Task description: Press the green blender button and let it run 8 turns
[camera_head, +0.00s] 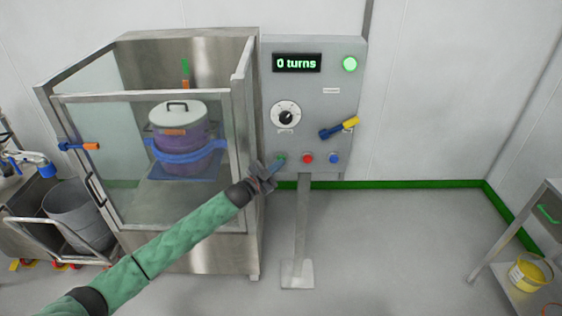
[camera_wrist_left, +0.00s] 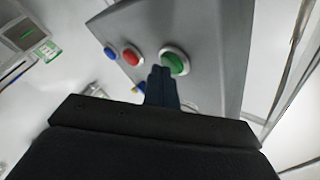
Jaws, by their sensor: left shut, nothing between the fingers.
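The grey control panel (camera_head: 318,85) stands on a post, with a display (camera_head: 297,63) reading "0 turns" and a lit green lamp (camera_head: 349,64). The green button (camera_head: 281,158) is at the panel's lower left; it shows large in the left wrist view (camera_wrist_left: 175,62). My left gripper (camera_head: 276,165) is shut and empty, its fingertips right at the green button. In the left wrist view the fingertips (camera_wrist_left: 160,72) overlap the button's edge; I cannot tell whether they touch it. The blender cabinet (camera_head: 245,110) holds a lidded purple drum (camera_head: 182,133) behind its closed clear door. My right gripper is not in view.
A red button (camera_head: 308,159) and a blue button (camera_head: 333,158) sit beside the green one. A dial (camera_head: 286,115) and a blue-yellow handle (camera_head: 339,128) are above. A cart with a grey bin (camera_head: 75,213) stands left, a shelf with a yellow bucket (camera_head: 531,274) right.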

